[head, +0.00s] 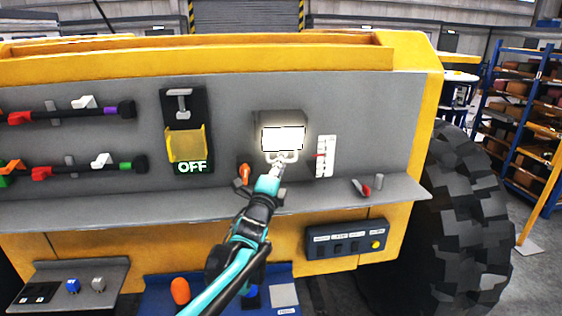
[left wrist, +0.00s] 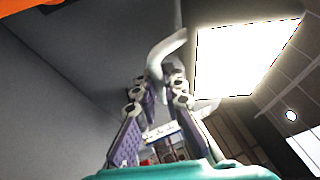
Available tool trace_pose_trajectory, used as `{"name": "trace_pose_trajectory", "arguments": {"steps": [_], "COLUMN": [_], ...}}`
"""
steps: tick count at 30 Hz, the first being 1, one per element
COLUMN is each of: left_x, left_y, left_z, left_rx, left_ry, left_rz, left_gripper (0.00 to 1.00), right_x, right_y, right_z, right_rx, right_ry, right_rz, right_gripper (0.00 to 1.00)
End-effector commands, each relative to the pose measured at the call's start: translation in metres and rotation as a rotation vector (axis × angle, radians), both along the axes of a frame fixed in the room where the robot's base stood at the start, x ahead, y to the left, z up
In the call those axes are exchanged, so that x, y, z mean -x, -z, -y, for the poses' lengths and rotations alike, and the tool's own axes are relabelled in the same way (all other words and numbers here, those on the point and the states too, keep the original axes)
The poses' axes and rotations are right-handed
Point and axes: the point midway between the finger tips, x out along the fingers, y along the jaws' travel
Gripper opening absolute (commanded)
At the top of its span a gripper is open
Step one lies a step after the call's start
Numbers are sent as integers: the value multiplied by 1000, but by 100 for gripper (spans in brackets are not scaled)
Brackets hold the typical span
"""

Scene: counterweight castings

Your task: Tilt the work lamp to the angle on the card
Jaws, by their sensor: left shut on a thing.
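The work lamp (head: 283,138) is lit and mounted on the grey panel, with a light handle (head: 292,156) under its bright face. The lamp's glowing face also shows in the left wrist view (left wrist: 243,58). My left gripper (head: 279,165) reaches up from below and is shut on the lamp handle (left wrist: 166,50), seen between the fingers in the left wrist view. A white card (head: 326,156) with scale marks and a small red mark stands just right of the lamp. My right gripper is not in view.
A yellow switch cover (head: 185,144) with an OFF sign is left of the lamp. An orange item (head: 244,174) is close beside my left gripper. A red-ended tool (head: 362,188) lies on the shelf at right. A dark control box (head: 346,238) sits below.

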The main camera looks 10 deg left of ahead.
Motion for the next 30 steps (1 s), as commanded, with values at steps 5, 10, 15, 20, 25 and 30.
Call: {"name": "trace_pose_trajectory", "arguments": {"steps": [5,10,15,20,25,30], "left_x": [0,0,5,30,67,97], "left_y": [0,0,1,8,18,26], "left_z": [1,0,-1,-5,-11,-16], "left_rx": [0,0,0,-2,-1,0], "left_ry": [1,1,0,0,1,0], "left_rz": [1,1,1,1,1,2], "left_gripper": [18,18,18,18,18,18], "right_x": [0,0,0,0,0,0], "right_y": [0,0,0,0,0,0], "right_z": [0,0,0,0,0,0], "right_rx": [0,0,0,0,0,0], "right_ry": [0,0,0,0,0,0], "right_rz": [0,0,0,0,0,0], "right_gripper": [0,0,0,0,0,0]}}
